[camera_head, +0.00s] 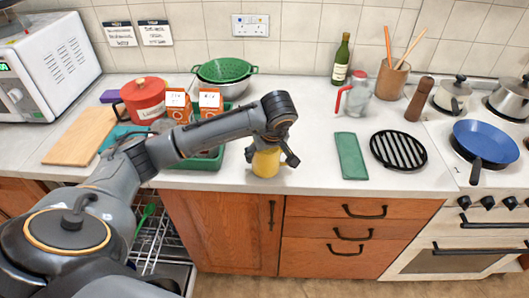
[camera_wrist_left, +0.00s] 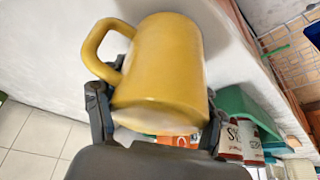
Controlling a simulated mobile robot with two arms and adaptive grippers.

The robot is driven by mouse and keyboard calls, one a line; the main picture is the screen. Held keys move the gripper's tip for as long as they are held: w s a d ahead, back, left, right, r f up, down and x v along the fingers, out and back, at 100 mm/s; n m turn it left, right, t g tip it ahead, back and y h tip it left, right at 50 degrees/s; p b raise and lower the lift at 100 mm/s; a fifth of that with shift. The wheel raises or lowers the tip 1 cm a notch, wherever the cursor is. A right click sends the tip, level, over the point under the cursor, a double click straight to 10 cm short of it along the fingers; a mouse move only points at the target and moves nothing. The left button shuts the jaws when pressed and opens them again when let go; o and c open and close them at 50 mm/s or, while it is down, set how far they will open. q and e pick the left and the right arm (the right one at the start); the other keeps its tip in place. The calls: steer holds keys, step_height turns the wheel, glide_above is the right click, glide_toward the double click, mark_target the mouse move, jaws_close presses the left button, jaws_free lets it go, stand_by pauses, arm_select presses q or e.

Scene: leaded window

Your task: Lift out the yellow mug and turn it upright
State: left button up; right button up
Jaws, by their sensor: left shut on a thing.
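The yellow mug (camera_head: 265,162) is at the front edge of the counter, under my left gripper (camera_head: 270,158). In the left wrist view the mug (camera_wrist_left: 165,65) fills the middle, between my left gripper's fingers (camera_wrist_left: 155,115), with its handle to the left. My left gripper points down and is shut on the mug. The mug's near end, toward my palm, looks closed and rounded; its mouth is hidden. I cannot tell whether the mug touches the counter. My right gripper is not in view.
An open dishwasher rack (camera_head: 160,240) with a green utensil (camera_head: 144,218) is below left. A green dish rack (camera_head: 205,162) stands left of the mug. Counter between mug and cloth is clear.

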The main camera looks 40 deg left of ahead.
mark_target(271, 153)
arm_select(q)
steer(key=shift+f+b, duration=0.4)
steer(key=shift+f, duration=0.05)
steer(key=o, duration=1.5)
steer(key=v, duration=1)
steer(key=shift+w+r, duration=0.1)
steer(key=shift+r, duration=0.2)
steer(key=shift+v, duration=0.75)
